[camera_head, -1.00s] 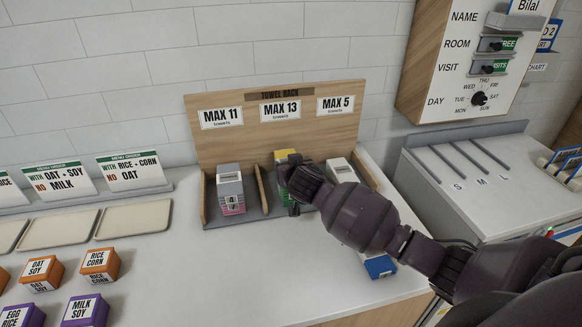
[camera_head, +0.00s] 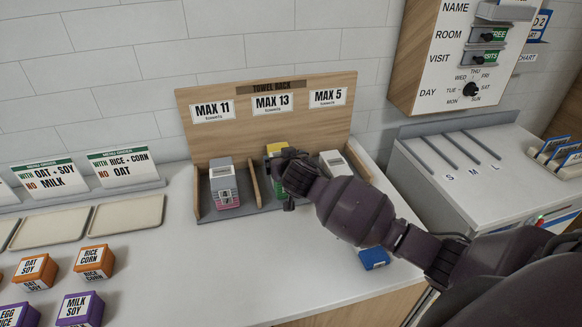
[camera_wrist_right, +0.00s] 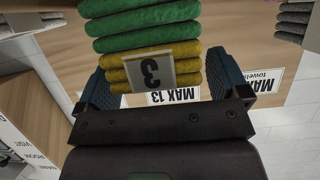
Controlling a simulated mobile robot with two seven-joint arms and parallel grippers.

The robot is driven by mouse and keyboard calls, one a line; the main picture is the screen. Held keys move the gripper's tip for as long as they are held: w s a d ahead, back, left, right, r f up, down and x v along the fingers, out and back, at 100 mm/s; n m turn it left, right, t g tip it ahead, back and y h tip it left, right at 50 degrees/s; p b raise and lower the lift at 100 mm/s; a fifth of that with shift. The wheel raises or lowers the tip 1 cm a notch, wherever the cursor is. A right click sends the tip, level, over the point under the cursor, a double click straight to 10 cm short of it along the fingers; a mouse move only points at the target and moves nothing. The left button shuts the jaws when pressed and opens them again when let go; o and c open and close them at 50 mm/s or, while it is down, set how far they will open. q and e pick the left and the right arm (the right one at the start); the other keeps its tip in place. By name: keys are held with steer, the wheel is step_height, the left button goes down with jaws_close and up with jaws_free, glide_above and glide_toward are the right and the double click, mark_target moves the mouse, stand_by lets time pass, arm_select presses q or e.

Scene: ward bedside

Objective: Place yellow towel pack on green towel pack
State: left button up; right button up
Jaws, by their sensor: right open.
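The yellow towel pack (camera_head: 276,148) sits on top of the green towel pack (camera_head: 277,187) in the middle bay of the towel rack, under the MAX 13 sign. In the right wrist view, which is upside down, the yellow pack (camera_wrist_right: 125,75) with its label marked 3 touches the green pack (camera_wrist_right: 145,25). My right gripper (camera_wrist_right: 160,82) is open, its blue fingers on either side of the yellow pack with gaps showing. In the head view my right gripper (camera_head: 287,168) hides much of both packs. My left gripper is not in view.
The wooden rack (camera_head: 270,125) has a grey and pink stack (camera_head: 224,188) in its left bay and a pale stack (camera_head: 335,163) in its right bay. A blue box (camera_head: 374,258) lies on the counter under my arm. Trays and labelled boxes stand at left.

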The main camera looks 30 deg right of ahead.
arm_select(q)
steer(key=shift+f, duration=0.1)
arm_select(e)
steer(key=v, duration=1.1)
steer(key=shift+s+f, duration=0.1)
